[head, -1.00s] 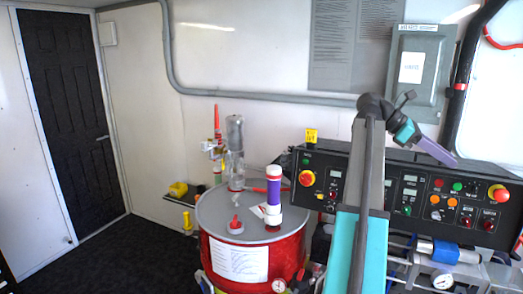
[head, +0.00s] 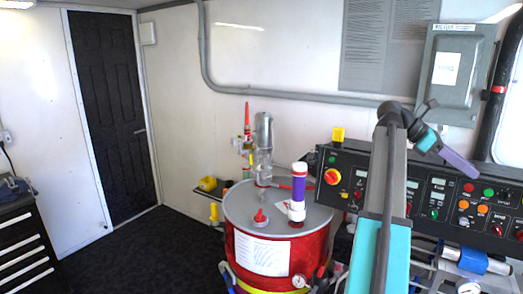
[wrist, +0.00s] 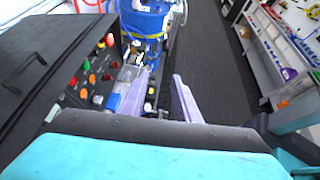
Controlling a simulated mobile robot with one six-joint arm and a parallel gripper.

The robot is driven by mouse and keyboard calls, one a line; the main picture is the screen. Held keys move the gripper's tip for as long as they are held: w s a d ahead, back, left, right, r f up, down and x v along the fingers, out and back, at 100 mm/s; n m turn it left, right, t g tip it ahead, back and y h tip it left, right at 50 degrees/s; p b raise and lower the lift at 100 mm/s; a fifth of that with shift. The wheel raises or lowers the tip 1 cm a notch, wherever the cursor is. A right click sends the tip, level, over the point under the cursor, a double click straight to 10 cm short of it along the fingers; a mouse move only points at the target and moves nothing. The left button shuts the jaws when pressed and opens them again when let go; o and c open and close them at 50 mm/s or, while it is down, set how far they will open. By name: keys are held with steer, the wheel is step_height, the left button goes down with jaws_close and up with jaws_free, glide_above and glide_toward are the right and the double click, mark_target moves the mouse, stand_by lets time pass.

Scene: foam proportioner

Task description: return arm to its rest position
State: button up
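My arm rises in front of the black control panel (head: 340,165) in the head view, with a turquoise link and a bend at the top. My gripper (head: 460,163) points down to the right with its purple fingers in front of the panel's right part. In the wrist view my gripper (wrist: 160,80) shows two purple fingers with a clear gap and nothing between them. The panel (wrist: 85,85) lies to the left of the fingers there.
A red drum (head: 275,255) with a purple-and-white cylinder (head: 298,195) on its lid stands left of my arm. A black tool chest (head: 30,245) is at far left. A blue drum (wrist: 145,20) and shelving (wrist: 275,60) show in the wrist view, with dark floor (wrist: 228,60) between.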

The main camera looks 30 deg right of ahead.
steer(key=w+a+f+n+h+b, duration=0.1)
steer(key=w+a+f+n, duration=0.25)
steer(key=w+f, duration=0.85)
steer(key=w+a+f+n+h+b, duration=0.1)
steer(key=w+a+f+n+b, duration=0.3)
steer(key=w+f, duration=0.75)
steer(key=w+a+f+n+t, duration=0.1)
steer(key=w+a+f, duration=0.1)
steer(key=a+f, duration=0.6)
steer(key=w+a+f+n+t, duration=0.15)
steer(key=a+f, duration=0.25)
steer(key=f, duration=0.7)
steer(key=w+a+f+t, duration=0.1)
steer(key=w+a+f, duration=0.1)
steer(key=a+f, duration=0.6)
steer(key=s+a+f+y+b, duration=0.1)
steer(key=s+a+f, duration=0.3)
steer(key=a+f, duration=0.75)
steer(key=s+a+f+y+b, duration=0.1)
steer(key=s+a+f, duration=0.2)
steer(key=a+f, duration=0.85)
steer(key=s+a+f+m+t+y, duration=0.1)
steer(key=s+a+f+m+y, duration=0.4)
steer(key=s+a+f+m, duration=1)
steer(key=shift+s+a+f+m+y+b, duration=0.25)
steer(key=shift+a+f+m+y+b, duration=0.15)
steer(key=shift+a+f, duration=0.2)
